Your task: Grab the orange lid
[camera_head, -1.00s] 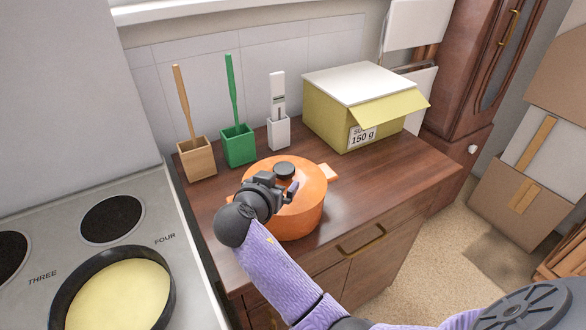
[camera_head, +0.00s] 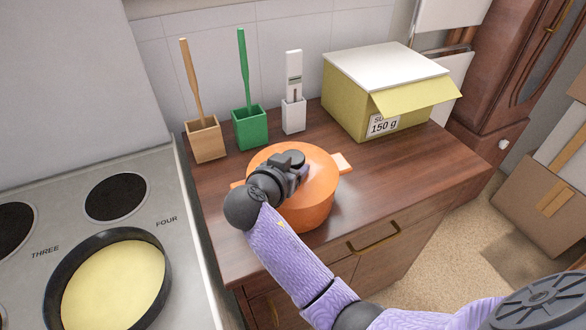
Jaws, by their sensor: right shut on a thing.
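The orange lid (camera_head: 318,172) lies on top of the orange pot (camera_head: 312,214), which stands on the brown dresser. My right gripper (camera_head: 293,162) is over the lid's middle and shut on the dark knob of the lid. The gripper and wrist mostly hide the knob and cover the left part of the lid. I cannot see a gap between lid and pot. My left gripper is not in view.
The dresser (camera_head: 395,190) also bears a wooden holder (camera_head: 207,142), a green holder (camera_head: 250,130), a white holder (camera_head: 293,116) and a yellow box (camera_head: 350,106) with an open flap. A pan (camera_head: 166,296) sits on the stove at the left. Dresser top is clear right of the pot.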

